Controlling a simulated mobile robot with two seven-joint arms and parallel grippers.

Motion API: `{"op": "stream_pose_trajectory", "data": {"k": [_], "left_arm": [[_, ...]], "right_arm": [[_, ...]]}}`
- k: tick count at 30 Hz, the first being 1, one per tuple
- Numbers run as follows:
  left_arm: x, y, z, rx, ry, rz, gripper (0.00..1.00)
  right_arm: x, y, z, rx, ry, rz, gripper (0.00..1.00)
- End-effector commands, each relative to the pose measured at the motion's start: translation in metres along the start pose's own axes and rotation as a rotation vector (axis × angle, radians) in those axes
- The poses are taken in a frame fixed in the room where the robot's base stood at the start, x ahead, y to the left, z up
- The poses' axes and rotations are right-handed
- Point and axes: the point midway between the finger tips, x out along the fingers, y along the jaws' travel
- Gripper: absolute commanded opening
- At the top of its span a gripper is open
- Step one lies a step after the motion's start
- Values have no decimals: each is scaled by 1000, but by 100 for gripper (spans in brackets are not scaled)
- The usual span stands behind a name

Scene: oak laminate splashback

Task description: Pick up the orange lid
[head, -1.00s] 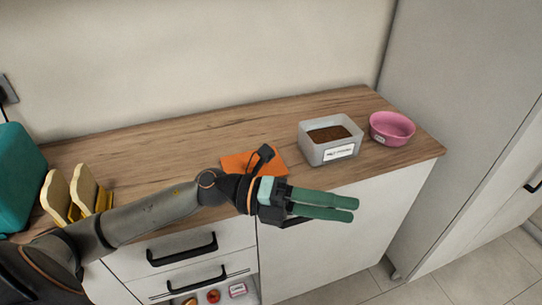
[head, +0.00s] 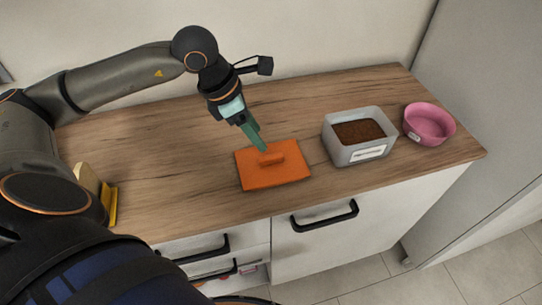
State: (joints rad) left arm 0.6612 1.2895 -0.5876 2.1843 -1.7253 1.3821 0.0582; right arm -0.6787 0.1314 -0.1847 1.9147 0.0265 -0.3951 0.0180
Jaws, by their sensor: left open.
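The orange lid (head: 290,175) lies flat on the wooden counter, left of the grey container. My right gripper is not in view.
A grey labelled container (head: 340,153) with brown contents stands right of the lid, and a pink bowl (head: 430,123) beside it. Bread slices in a yellow holder (head: 109,203) stand at the left. The counter (head: 180,160) left of the lid is clear.

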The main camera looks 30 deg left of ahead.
Motion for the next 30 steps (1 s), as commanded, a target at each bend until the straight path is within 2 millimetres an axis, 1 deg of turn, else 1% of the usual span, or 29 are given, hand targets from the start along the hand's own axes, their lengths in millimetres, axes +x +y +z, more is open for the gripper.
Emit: {"op": "stream_pose_trajectory", "data": {"k": [1,3,11,19,22,28,29,30], "left_arm": [[10,-1,0,-1,1,-5,55],[20,-1,0,-2,1,-4,55],[41,-1,1,-1,-1,-4,55],[80,-2,2,-2,0,-4,55],[86,-2,2,-1,-2,-3,55],[86,-2,2,-1,-2,-2,55],[86,-1,2,-1,-2,-2,53],[86,-2,2,-1,-2,-2,48]], "right_arm": [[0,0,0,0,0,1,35],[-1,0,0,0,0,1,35],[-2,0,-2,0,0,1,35],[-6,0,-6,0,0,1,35],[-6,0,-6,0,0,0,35],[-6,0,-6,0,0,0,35],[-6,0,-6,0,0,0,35],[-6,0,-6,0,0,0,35]]}}
